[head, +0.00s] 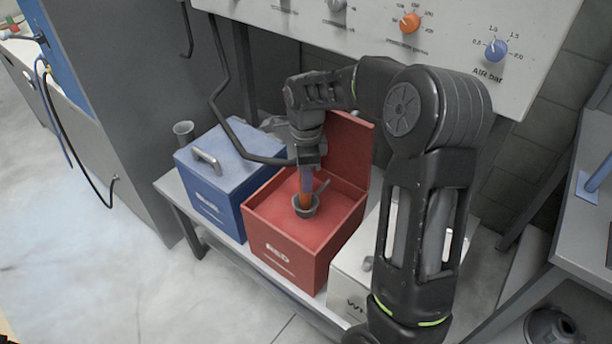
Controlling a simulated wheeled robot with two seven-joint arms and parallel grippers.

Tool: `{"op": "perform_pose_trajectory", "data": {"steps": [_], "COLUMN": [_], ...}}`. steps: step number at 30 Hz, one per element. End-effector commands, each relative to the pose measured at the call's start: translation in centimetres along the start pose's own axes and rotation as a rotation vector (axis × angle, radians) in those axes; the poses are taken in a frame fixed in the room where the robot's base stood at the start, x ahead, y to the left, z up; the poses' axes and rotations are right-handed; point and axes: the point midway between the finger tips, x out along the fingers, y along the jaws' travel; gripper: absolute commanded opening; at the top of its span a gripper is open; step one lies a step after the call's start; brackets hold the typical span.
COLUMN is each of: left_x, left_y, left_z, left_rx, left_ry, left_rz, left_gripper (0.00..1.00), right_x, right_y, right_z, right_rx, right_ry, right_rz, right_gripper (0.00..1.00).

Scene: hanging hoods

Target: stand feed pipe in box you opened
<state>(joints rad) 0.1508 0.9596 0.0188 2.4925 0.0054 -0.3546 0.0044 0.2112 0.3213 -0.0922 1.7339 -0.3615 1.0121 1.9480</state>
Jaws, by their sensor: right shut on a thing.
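The red box (285,258) stands open on the bench, its lid (350,150) raised at the back right. My right gripper (306,168) points down over its opening and is shut on the feed pipe (306,200). The gripper hides the pipe's top. My left gripper is not in view.
A closed blue box (222,205) with a handle stands to the left. A white box (347,278) stands to the right, largely behind my right arm. A control panel (450,25) with knobs is above the bench. A small grey cup (183,130) shows behind the blue box.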

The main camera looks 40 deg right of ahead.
Motion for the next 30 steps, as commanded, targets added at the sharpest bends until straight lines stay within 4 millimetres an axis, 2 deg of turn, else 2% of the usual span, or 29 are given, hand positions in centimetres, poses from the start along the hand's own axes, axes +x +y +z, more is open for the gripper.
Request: {"op": "perform_pose_trajectory", "data": {"steps": [21,30], "left_x": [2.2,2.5], "left_y": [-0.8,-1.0], "left_z": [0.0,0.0], "left_rx": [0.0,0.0], "left_ry": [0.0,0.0], "left_rz": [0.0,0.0], "left_gripper": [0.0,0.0], "right_x": [3.3,3.8], "right_y": [0.0,0.0], "right_z": [0.0,0.0], "right_rx": [0.0,0.0], "right_ry": [0.0,0.0], "right_rz": [0.0,0.0], "right_gripper": [0.0,0.0]}}
